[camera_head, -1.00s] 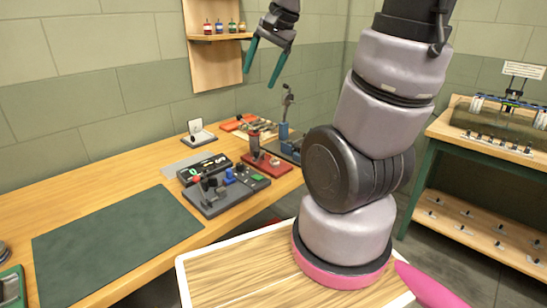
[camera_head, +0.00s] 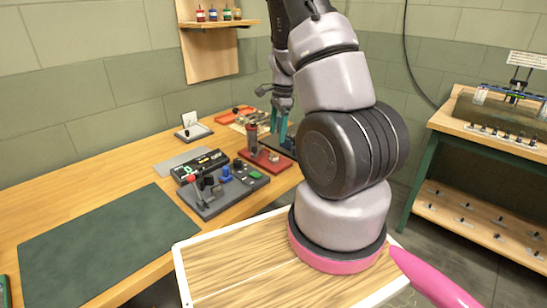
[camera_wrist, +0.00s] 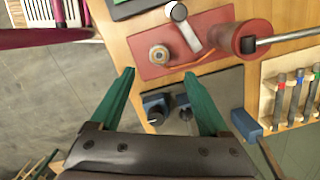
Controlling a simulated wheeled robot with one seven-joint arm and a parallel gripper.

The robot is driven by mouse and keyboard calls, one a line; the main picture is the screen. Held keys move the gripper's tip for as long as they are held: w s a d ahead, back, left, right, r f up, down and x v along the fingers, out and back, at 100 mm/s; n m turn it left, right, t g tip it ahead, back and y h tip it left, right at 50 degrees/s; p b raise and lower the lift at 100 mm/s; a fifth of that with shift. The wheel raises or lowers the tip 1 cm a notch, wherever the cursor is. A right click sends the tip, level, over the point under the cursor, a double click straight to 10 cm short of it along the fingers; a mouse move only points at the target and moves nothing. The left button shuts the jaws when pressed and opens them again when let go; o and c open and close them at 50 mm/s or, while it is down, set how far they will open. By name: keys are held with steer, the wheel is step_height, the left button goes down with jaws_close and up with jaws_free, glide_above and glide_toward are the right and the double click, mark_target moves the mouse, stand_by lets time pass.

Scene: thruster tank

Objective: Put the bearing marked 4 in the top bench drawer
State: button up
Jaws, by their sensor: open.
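My gripper (camera_head: 280,138) is open and empty, pointing down over the back right of the bench, by the red fixture (camera_head: 262,160). In the wrist view its green fingers (camera_wrist: 159,74) are spread, with their tips near the edge of the red fixture plate (camera_wrist: 150,28). A small round ring-like part (camera_wrist: 159,54) sits on that plate, just beyond the fingertips. It may be a bearing; I cannot read any number on it. A dark red edge beside pale slotted compartments (camera_wrist: 40,38) may be an open drawer; I cannot tell.
A red cylinder with a crank bar (camera_wrist: 248,36) stands beside the ring. A rack of coloured-band tools (camera_wrist: 289,95) is to the right. A control box (camera_head: 222,185) and green mat (camera_head: 105,240) occupy the bench's left.

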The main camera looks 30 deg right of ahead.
mark_target(274, 155)
steer(key=f, duration=0.5)
steer(key=a+f, duration=0.1)
steer(key=f, duration=0.1)
steer(key=shift+f, duration=0.4)
steer(key=shift+c, duration=0.3)
jaws_close()
